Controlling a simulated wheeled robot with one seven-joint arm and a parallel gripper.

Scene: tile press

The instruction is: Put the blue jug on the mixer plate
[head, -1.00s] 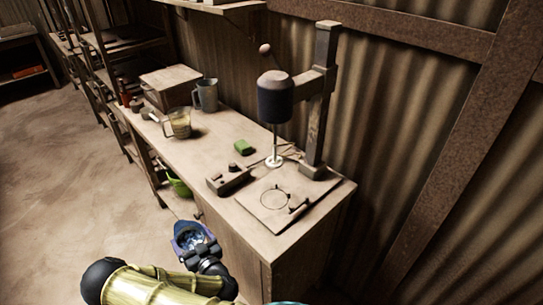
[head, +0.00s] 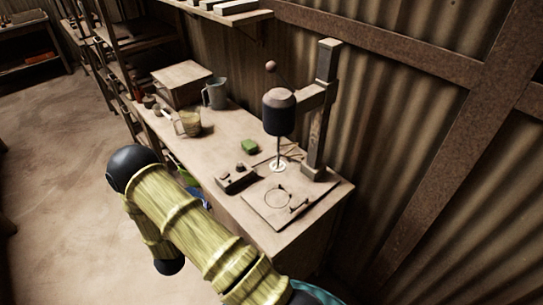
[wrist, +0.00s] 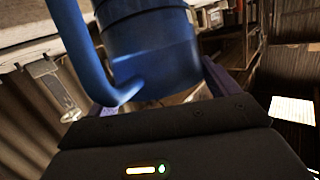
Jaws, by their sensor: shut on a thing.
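The blue jug (wrist: 150,45) fills the upper middle of the wrist view, with its handle on the left. In the head view only a bit of blue (head: 198,197) shows behind my arm, beside the bench's front side. My gripper is hidden there. The mixer plate (head: 261,213) is a flat board with a circle marked on it, lying at the bench's near right end. It is clear of the jug, which is to its left in the head view.
The mixer (head: 280,112) hangs from a post (head: 322,110) behind the plate, its shaft reaching down. A green block (head: 249,147), a glass jug (head: 188,122) and a grey jug (head: 215,93) stand farther along the bench.

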